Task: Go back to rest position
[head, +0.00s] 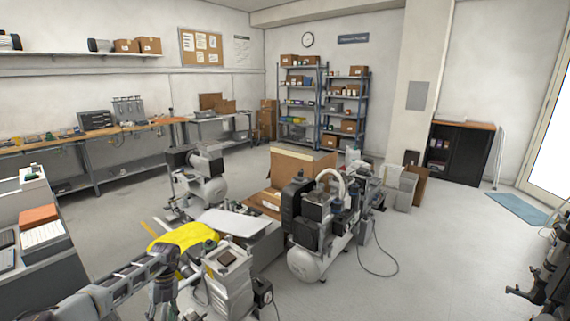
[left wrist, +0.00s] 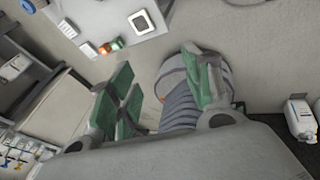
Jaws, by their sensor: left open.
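My left gripper (left wrist: 162,80) is open in the left wrist view, its green-padded fingers spread apart. A grey ribbed, rounded part (left wrist: 180,108) shows between and behind the fingers; I cannot tell whether it touches them. In the head view my left arm reaches in from the bottom left, beside a yellow cloth (head: 184,237), and its fingertips cannot be made out. My right arm is at the right edge of the head view, with dark jaw-like parts low there; their opening is unclear.
A compressor with a white tank (head: 308,264) stands mid-floor, its cable trailing right. A grey cabinet-like unit (head: 228,283) stands close to my left arm. An open cardboard box (head: 300,165) is behind. A desk (head: 35,262) is at left.

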